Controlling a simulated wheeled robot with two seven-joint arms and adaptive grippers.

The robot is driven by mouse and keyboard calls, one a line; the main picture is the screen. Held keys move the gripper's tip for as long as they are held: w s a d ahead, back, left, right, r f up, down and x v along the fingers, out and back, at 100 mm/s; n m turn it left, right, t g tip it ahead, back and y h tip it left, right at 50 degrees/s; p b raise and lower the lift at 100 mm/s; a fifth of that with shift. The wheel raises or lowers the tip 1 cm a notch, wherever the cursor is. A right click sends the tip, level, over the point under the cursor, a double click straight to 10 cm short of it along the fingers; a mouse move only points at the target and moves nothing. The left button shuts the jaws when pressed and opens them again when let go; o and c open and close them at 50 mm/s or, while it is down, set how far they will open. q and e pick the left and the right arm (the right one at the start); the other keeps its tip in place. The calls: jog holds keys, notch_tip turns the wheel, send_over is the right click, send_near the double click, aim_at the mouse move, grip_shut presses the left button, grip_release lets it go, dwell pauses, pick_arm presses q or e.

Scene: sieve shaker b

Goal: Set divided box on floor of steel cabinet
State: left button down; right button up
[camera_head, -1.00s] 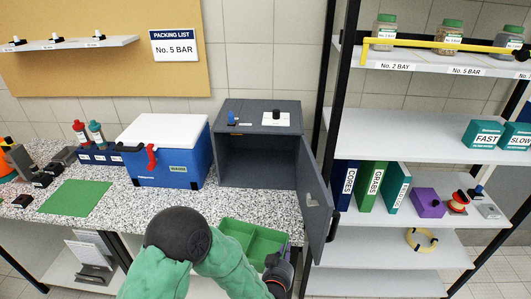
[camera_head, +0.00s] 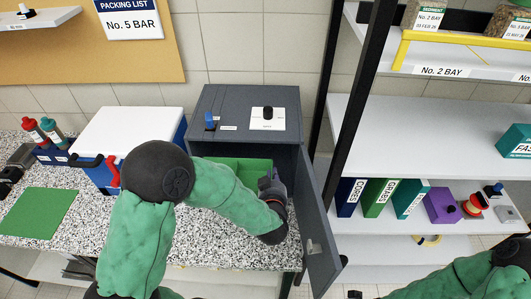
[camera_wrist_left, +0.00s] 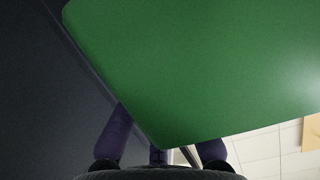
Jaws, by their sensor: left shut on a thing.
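The green divided box (camera_head: 243,166) is at the open mouth of the dark grey steel cabinet (camera_head: 235,103). My left gripper (camera_head: 270,187) is shut on the box's right side. The box's near part is hidden behind my left arm. In the left wrist view the box's green face (camera_wrist_left: 200,70) fills much of the picture, tilted, with the purple fingers (camera_wrist_left: 160,140) against its lower edge. The cabinet floor is hidden, so I cannot tell if the box touches it. My right arm shows at lower right; its gripper is barely visible at the bottom edge.
The cabinet door (camera_head: 318,225) stands open, close on the right of my left gripper. A blue cool box (camera_head: 100,172) with a white lid stands left of the cabinet. A green mat (camera_head: 38,212) lies on the speckled counter. Shelves with binders (camera_head: 378,198) stand at right.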

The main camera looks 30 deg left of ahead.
pick_arm(q)
jog(key=w+a+b, duration=0.1)
jog(key=w+a, duration=0.2)
jog(key=w, duration=0.4)
jog(key=w+a, duration=0.4)
jog(key=w, duration=0.3)
jog(key=f, duration=0.2)
jog(key=f+b, duration=0.1)
jog(key=f, duration=0.1)
jog(key=w+f+b, duration=0.1)
jog(key=f, duration=0.1)
jog(key=shift+a+f, duration=0.15)
jog(key=shift+f, duration=0.25)
jog(key=shift+w+f, duration=0.1)
jog(key=shift+w, duration=0.1)
